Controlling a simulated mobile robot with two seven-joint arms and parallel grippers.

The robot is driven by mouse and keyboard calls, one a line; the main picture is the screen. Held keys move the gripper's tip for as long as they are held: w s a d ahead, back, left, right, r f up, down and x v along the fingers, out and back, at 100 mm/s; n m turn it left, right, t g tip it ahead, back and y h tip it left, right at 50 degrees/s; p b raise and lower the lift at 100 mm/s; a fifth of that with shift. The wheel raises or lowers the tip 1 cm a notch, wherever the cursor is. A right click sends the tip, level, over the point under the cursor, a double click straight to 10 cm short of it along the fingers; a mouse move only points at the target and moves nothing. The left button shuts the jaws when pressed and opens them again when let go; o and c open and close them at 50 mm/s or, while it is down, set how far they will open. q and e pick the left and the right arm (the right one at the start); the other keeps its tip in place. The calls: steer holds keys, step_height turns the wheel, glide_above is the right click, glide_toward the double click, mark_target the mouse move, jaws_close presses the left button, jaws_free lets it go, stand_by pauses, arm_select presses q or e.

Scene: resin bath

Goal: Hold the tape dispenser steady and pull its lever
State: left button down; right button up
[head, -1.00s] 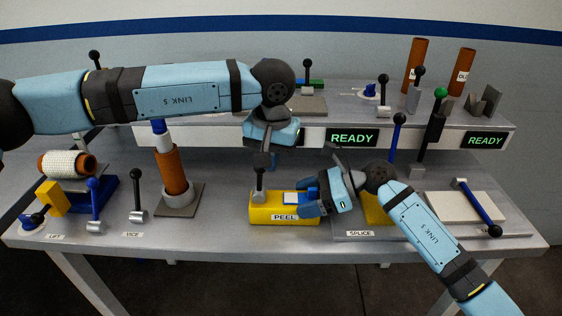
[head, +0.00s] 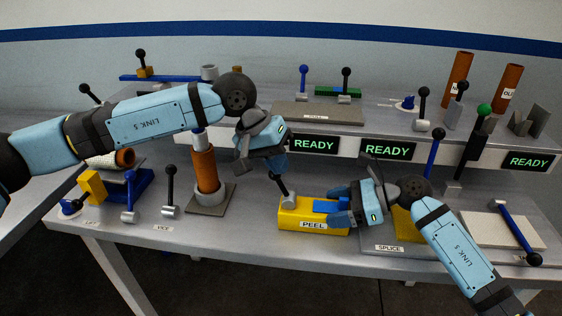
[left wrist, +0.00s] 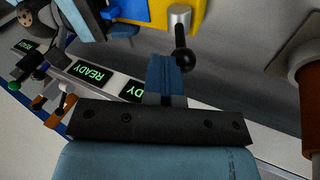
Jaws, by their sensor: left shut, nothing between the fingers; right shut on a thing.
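The yellow tape dispenser (head: 298,228), labelled PEEL, sits on the bench front. Its lever (head: 291,198) has a grey base and dark rod, and leans left in the head view. The left wrist view shows its black knob (left wrist: 186,61) beside my left fingertips, with no clear grip on it. My left gripper (head: 279,170) is shut and empty, just above the lever. My right gripper (head: 337,213) is shut on the dispenser at its right end, around the blue part (head: 327,206). The contact is partly hidden by the fingers.
A brown tube on a post (head: 204,170) stands left of the dispenser. The VICE lever (head: 170,190) is further left. A raised shelf (head: 318,116) with READY displays runs behind.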

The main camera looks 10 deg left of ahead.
stand_by(0.4)
arm_select(q)
steer(key=v, duration=1)
steer(key=shift+d, duration=0.25)
steer(key=shift+r, duration=0.1)
arm_select(e)
steer(key=o, duration=1.2)
